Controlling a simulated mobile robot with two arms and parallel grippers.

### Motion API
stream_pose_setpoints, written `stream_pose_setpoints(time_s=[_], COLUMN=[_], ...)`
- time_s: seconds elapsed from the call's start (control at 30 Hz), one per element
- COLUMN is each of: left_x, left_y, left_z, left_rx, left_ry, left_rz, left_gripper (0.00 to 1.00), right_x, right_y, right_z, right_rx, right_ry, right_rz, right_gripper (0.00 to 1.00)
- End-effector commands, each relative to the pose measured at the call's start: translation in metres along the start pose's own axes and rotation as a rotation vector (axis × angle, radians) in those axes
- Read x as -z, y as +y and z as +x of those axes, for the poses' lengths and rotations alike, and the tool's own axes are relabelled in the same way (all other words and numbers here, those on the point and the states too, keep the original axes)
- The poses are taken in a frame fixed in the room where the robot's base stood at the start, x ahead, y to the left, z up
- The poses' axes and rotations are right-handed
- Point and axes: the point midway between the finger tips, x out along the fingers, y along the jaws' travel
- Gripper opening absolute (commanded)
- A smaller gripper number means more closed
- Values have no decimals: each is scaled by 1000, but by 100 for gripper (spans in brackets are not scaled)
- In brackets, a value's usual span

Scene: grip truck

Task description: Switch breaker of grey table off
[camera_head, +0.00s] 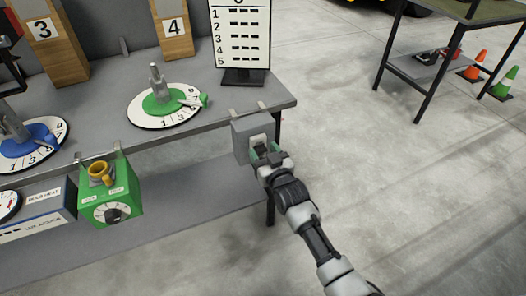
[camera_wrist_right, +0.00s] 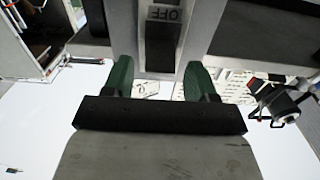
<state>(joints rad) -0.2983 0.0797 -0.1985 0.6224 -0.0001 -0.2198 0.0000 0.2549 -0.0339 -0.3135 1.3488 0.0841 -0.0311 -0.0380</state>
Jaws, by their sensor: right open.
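The breaker (camera_head: 240,145) is a grey box hung on the right front edge of the grey table (camera_head: 228,97). In the right wrist view its black switch (camera_wrist_right: 162,45) shows, with an "OFF" label, seen upside down, at the top. My right gripper (camera_head: 266,154) is right at the front of the breaker. In the right wrist view the green fingertips of this gripper (camera_wrist_right: 160,78) are apart, one on either side of the switch's line, with nothing held between them. I cannot tell whether they touch the box. My left gripper is not in view.
A green box (camera_head: 122,205) with a dial hangs on the table's front edge. Dials with green (camera_head: 162,102) and blue (camera_head: 30,150) centres and a numbered sign (camera_head: 240,35) stand on top. Another table (camera_head: 470,15) and cones are at the back right. The floor right of my arm is clear.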

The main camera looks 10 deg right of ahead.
Motion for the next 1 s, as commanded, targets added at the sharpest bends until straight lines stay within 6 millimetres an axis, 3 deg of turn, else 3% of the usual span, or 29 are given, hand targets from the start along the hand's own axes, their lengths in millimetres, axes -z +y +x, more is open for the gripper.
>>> stream_pose_setpoints(time_s=[0.4, 0.73, 1.0], left_x=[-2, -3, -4], left_y=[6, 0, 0], left_z=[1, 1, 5], left_rx=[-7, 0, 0], left_ry=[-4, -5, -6], left_rz=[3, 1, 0], left_gripper=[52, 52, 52], right_x=[0, 0, -2], right_y=[0, 0, 0], right_z=[9, 9, 8], right_rx=[0, 0, 0], right_ry=[1, 0, 11], right_rz=[1, 1, 0], right_gripper=[57, 8, 8])
